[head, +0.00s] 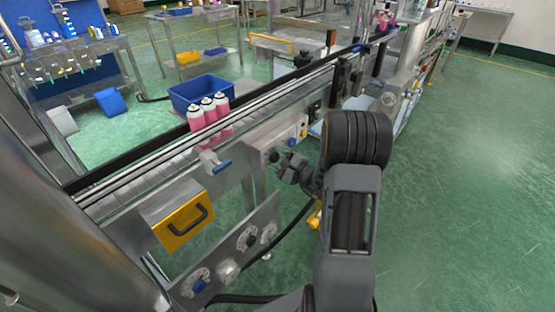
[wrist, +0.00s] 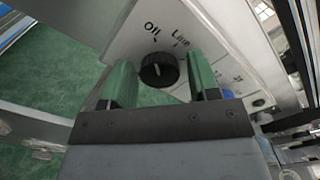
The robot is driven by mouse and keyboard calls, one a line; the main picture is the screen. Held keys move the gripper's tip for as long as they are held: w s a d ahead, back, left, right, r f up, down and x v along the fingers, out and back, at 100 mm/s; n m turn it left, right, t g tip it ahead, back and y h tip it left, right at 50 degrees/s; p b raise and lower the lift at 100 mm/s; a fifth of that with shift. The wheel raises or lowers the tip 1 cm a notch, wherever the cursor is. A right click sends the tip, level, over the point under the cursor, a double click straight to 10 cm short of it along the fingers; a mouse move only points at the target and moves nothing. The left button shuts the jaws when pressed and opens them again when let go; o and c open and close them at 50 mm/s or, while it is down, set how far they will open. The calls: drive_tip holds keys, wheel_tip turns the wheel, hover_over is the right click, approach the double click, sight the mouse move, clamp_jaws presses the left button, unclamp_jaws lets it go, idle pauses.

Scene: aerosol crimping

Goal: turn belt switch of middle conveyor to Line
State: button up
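The belt switch is a round black knob (wrist: 159,72) on a pale metal panel (wrist: 205,35) in the wrist view. "Off" is printed above it and "Line" above and to its right. A faint light mark on the knob seems to point up nearer Off than Line; it is too small to be sure. My gripper (wrist: 160,64) is open, with one green finger on each side of the knob and gaps visible. Whether the fingers reach around the knob in depth I cannot tell. In the head view my gripper (head: 285,172) is at the conveyor's side control box (head: 270,137).
Pink and white cans (head: 208,116) stand on the conveyor (head: 150,172). A blue bin (head: 200,90) is behind them. A yellow-fronted box (head: 183,222) and a lower panel with several knobs (head: 230,262) are nearer at left. Green floor (head: 470,180) is free at right.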

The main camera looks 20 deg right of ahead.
drive_tip(key=c, duration=0.7)
drive_tip(key=shift+c, duration=0.2)
drive_tip(key=m, duration=0.4)
drive_tip(key=shift+m, duration=0.3)
drive_tip(key=shift+m+p, duration=0.8)
drive_tip(key=shift+m, duration=1.7)
drive_tip(key=o, duration=0.9)
